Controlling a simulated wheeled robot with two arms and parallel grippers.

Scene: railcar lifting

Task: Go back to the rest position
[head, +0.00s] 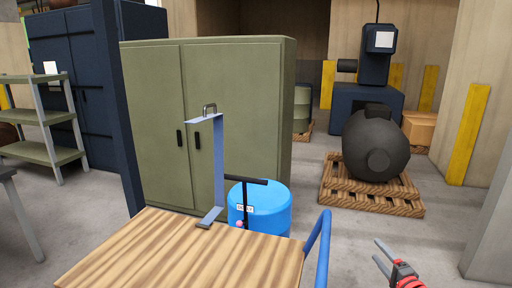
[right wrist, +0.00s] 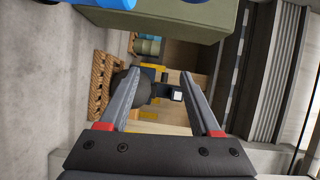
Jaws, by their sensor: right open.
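My right gripper (head: 388,258) is at the lower right of the head view, over bare floor and to the right of the wooden-topped cart. It also shows in the right wrist view (right wrist: 168,85), where its two grey fingers stand wide apart with nothing between them. My left gripper is not in the head view. A blue C-shaped metal hook piece (head: 218,160) with a small shackle on top stands at the far edge of the wooden cart top (head: 185,255), apart from my right gripper.
A blue barrel (head: 265,203) stands behind the cart, whose blue handle (head: 323,250) rises at its right. A green cabinet (head: 240,90) is behind. A dark round tank (head: 375,145) sits on a wooden pallet (head: 375,198). The floor between pallet and cart is clear.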

